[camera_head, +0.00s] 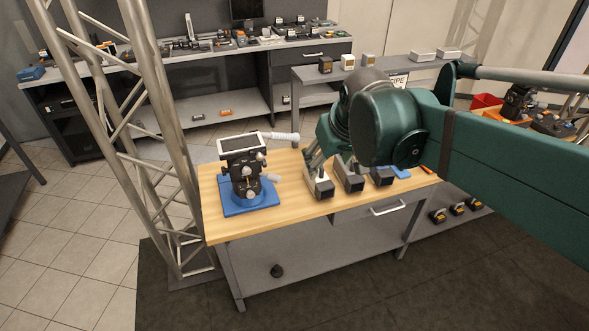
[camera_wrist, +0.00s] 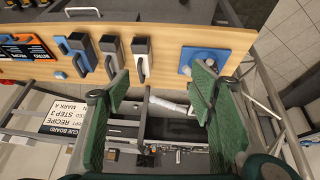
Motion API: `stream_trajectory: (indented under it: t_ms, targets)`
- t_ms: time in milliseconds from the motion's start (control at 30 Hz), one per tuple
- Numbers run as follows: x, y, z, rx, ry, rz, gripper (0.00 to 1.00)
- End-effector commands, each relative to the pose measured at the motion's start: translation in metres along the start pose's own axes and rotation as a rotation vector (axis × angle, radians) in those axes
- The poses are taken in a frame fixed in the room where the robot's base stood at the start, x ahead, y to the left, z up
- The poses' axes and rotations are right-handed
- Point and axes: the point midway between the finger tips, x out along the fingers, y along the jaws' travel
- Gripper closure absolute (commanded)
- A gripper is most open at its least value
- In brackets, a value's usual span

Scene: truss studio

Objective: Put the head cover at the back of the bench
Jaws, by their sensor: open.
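The wooden-topped bench (camera_head: 300,217) stands in front of me. On its left, a black device with a flat pale screen on top (camera_head: 240,146) stands on a blue base (camera_head: 250,204). A white ribbed tube (camera_head: 281,136) reaches right from near its top; it also shows in the wrist view (camera_wrist: 168,104). Several dark grey handled blocks (camera_head: 319,186) stand in a row right of the device. I cannot tell which thing is the head cover. My gripper (camera_head: 313,160) is open and empty above the bench by the leftmost block; its fingers (camera_wrist: 161,74) frame the wrist view.
A metal truss (camera_head: 165,130) rises close to the bench's left end. Blue and orange pieces lie at the bench's right, partly behind my arm. Cluttered counters (camera_head: 300,40) stand behind. Bare wood shows along the front.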

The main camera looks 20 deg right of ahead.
Motion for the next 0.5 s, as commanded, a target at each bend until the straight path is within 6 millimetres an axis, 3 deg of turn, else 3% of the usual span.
stream_trajectory:
  t_ms: [500]
  targets:
    - [-0.013, -0.054, 0.085, 0.012, 0.097, -0.042, 0.46]
